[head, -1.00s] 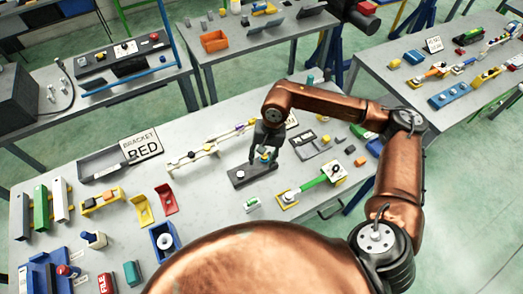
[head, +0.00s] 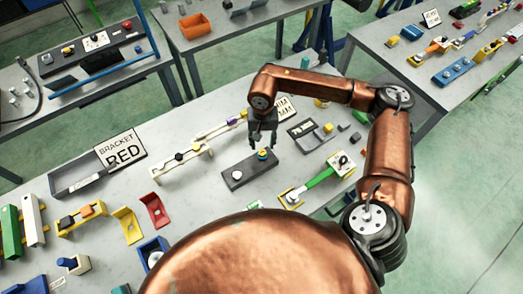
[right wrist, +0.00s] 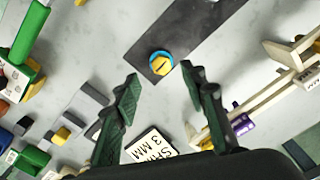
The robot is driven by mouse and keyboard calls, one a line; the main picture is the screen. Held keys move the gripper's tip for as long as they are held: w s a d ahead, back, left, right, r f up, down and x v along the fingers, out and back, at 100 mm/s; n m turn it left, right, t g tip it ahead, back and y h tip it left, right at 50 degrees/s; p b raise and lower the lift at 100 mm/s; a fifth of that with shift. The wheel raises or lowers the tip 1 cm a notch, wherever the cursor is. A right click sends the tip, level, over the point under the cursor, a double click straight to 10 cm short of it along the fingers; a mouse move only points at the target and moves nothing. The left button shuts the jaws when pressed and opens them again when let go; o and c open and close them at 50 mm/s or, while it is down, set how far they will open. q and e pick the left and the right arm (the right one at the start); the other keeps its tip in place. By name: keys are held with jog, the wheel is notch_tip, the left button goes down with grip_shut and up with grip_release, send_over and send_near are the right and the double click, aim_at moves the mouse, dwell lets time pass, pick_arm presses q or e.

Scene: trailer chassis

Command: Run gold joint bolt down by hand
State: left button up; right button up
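The gold joint bolt (head: 263,153) stands on a dark plate (head: 241,174), near one end, with a blue ring around its base. In the right wrist view the bolt (right wrist: 161,65) shows a gold hex head with a dark line across it, inside the blue ring. My right gripper (head: 263,142) is just above the bolt. In the right wrist view its two dark fingers (right wrist: 168,92) are spread apart with nothing between them, and the bolt lies beyond the tips. A second, pale fastener (head: 237,175) sits on the plate. My left gripper is out of view.
A long cream linkage (head: 190,155) lies behind the plate. A green-handled part (head: 322,179) lies to the right, near a grey tray (head: 308,134). A sign reading BRACKET RED (head: 121,149) stands at the left. Bare tabletop surrounds the plate.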

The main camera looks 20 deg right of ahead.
aim_at(262, 154)
jog(key=shift+f+p, duration=0.35)
jog(key=shift+f, duration=2.8)
jog(key=shift+c, duration=0.6)
grip_shut()
